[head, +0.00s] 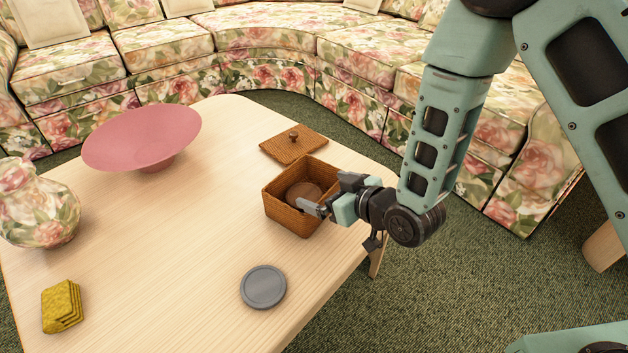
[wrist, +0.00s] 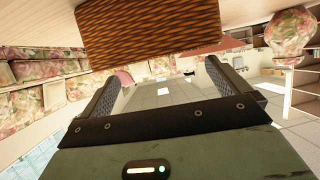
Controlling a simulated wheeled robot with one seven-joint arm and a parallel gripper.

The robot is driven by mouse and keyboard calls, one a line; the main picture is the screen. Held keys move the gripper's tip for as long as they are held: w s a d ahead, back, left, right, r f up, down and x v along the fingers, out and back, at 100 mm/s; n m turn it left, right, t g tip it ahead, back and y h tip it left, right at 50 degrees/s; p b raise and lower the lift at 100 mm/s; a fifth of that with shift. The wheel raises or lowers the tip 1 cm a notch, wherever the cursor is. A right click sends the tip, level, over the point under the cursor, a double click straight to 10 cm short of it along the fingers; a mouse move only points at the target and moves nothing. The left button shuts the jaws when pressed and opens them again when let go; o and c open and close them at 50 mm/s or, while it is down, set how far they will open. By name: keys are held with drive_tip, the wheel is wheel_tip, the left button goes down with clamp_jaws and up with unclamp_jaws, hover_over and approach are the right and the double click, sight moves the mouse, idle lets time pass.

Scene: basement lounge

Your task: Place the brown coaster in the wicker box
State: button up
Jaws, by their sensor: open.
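The wicker box (head: 292,220) stands open on the table, a woven orange-brown square box. The round brown coaster (head: 302,192) is inside it, apparently low in the box, partly hidden by the near walls and my gripper. My gripper (head: 320,195) is at the box's right side, by the rim, with its fingers apart and nothing between them. In the wrist view my gripper (wrist: 168,85) shows both fingers spread, and the wicker box (wrist: 150,25) fills the top of the picture. I cannot tell whether a finger touches the box.
The wicker lid (head: 294,146) with a knob lies behind the box. A grey round coaster (head: 263,287) lies in front. A pink bowl (head: 140,140), a floral vase (head: 38,205) and yellow folded cloths or sponges (head: 62,306) are on the left. The wooden table (head: 180,260) is clear between them.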

drive_tip(key=s+d+r+g+h, duration=0.2)
drive_tip(key=s+r, duration=0.3)
drive_tip(key=s, duration=0.3)
drive_tip(key=s+d+r+g+h, duration=0.3)
drive_tip(key=s+d+r+g, duration=0.1)
drive_tip(key=s, duration=0.5)
drive_tip(key=s+d+r+g+h+p, duration=0.1)
drive_tip(key=s+d+r+g+h, duration=0.2)
drive_tip(key=s+r, duration=0.4)
drive_tip(key=shift+s+g, duration=0.6)
drive_tip(key=shift+s, duration=0.15)
wheel_tip(320, 180, up, 35)
drive_tip(key=p, duration=3.5)
